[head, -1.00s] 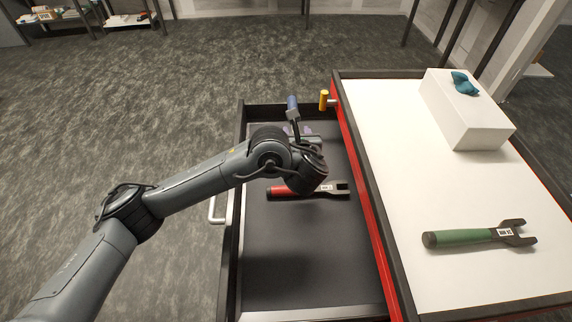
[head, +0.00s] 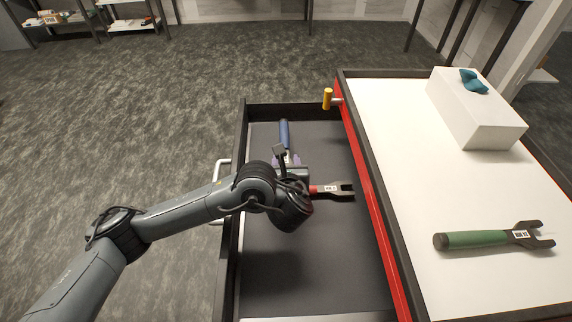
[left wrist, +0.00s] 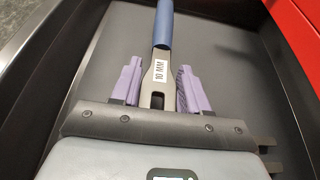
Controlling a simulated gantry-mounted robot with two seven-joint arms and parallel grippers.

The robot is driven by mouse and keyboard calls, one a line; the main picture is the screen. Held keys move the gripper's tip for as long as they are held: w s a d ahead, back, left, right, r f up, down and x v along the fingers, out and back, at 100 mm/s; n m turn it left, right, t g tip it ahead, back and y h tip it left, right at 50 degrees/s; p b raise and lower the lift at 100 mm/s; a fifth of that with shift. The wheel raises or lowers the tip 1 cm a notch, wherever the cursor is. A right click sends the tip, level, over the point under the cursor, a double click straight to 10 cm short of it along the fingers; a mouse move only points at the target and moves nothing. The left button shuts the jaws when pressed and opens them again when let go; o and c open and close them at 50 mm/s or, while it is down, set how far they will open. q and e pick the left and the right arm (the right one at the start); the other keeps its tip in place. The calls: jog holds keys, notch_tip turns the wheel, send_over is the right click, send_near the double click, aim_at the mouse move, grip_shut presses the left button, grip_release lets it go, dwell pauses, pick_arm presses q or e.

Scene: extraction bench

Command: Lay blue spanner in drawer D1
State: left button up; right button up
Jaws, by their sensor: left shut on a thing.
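The blue spanner (head: 285,134) is inside the outline of the open drawer (head: 270,280), near its far end. Its blue handle points away from me. In the left wrist view its grey forked head with a "10 MM" label (left wrist: 158,70) is between the purple fingers of my left gripper (left wrist: 160,90). In the head view my left gripper (head: 290,160) is shut on the spanner, partly hidden by my wrist. I cannot tell whether the spanner touches the drawer floor. My right gripper is not in view.
A red spanner (head: 335,190) lies in the drawer, its handle mostly hidden by my wrist. The near drawer floor is clear. On the white bench top (head: 400,170) are a green spanner (head: 480,239) and a white box (head: 475,115) with a teal object (head: 473,82).

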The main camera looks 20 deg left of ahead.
pick_arm(q)
jog(key=shift+f+b, duration=0.55)
jog(key=o, duration=1.2)
jog(key=shift+r+p, duration=0.6)
jog(key=shift+r, duration=0.05)
jog(key=p+v, duration=0.7)
jog(key=v, duration=0.5)
